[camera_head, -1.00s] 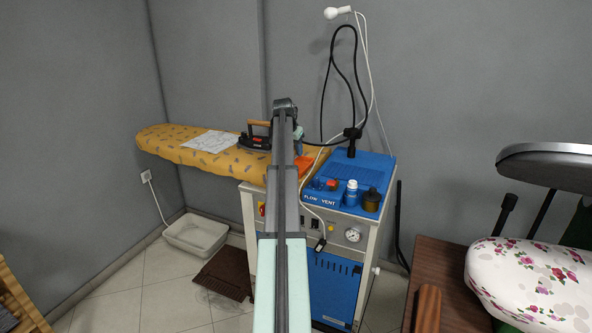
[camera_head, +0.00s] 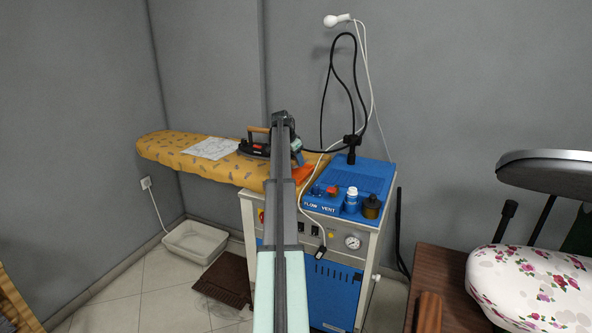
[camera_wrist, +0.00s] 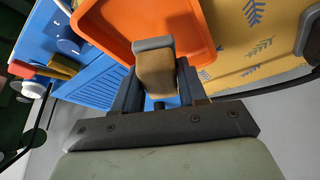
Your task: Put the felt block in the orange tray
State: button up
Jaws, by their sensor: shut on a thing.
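The felt block (camera_wrist: 155,72), brown with a grey end, is between the two fingers of my gripper (camera_wrist: 157,88) in the wrist view. My gripper is shut on it. The orange tray (camera_wrist: 95,24) lies just beyond the block in that view, with the block overlapping its inside and near rim. I cannot tell the height of the block above the tray. In the camera_head view, a piece of the orange tray (camera_head: 305,173) shows to the right of my arm; the block cannot be made out there.
The iron (camera_head: 254,146) and a white paper (camera_head: 210,148) are on the yellow patterned ironing board (camera_head: 165,145), left of the tray. The blue steam unit (camera_head: 368,178) with a white bottle (camera_head: 351,198) and a dark jar (camera_head: 371,206) stands to the right.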

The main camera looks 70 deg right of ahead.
aim_at(296, 175)
jog(key=shift+f, duration=2.2)
jog(key=shift+f, duration=0.15)
jog(key=o, duration=1)
jog(key=v, duration=1.2)
jog(key=shift+r, duration=0.2)
